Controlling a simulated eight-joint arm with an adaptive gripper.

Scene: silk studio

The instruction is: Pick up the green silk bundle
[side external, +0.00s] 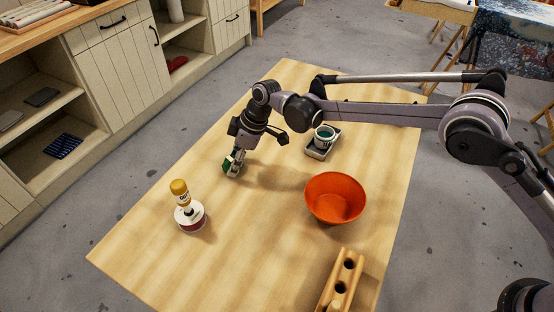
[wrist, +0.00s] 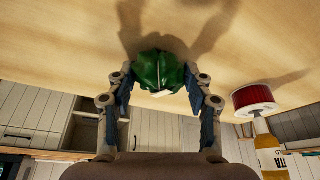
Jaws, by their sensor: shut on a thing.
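The green silk bundle (wrist: 161,72) is dark green and shows between my fingertips in the wrist view, with a small pale patch on it. In the side external view the bundle (side external: 229,163) is a small green shape, partly hidden by the fingers. My gripper (side external: 233,166) points down over the left part of the table and is shut on the bundle. In the wrist view both fingers of the gripper (wrist: 160,90) press at the bundle's sides. I cannot tell whether the bundle touches the table.
An orange bowl (side external: 335,199) is right of my gripper. A teal cup (side external: 324,137) sits on a tray (side external: 318,153). A wooden holder (side external: 340,282) is at the front. Wood between them is clear.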

